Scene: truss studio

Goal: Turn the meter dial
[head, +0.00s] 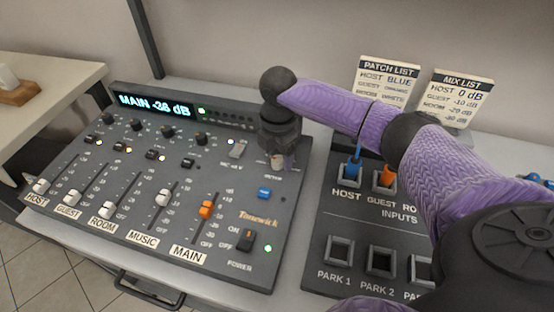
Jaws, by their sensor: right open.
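The grey mixing console (110,205) lies on the table, with a lit display (153,105) that reads MAIN and a negative dB value. My right gripper (278,161) points down over the console's upper right part, with its dark wrist above it. It is open. A small pale part shows at its fingertips, and I cannot tell whether this is the meter dial. The gripper and wrist hide most of that spot, so contact with a dial cannot be made out. My left gripper is not in view.
The console has several faders, an orange MAIN fader (206,209), a blue button (264,193) and a power switch (246,240). At right stand a patch panel (318,245) with blue and orange plugs, a PATCH LIST card (388,80) and a MIX LIST card (459,95).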

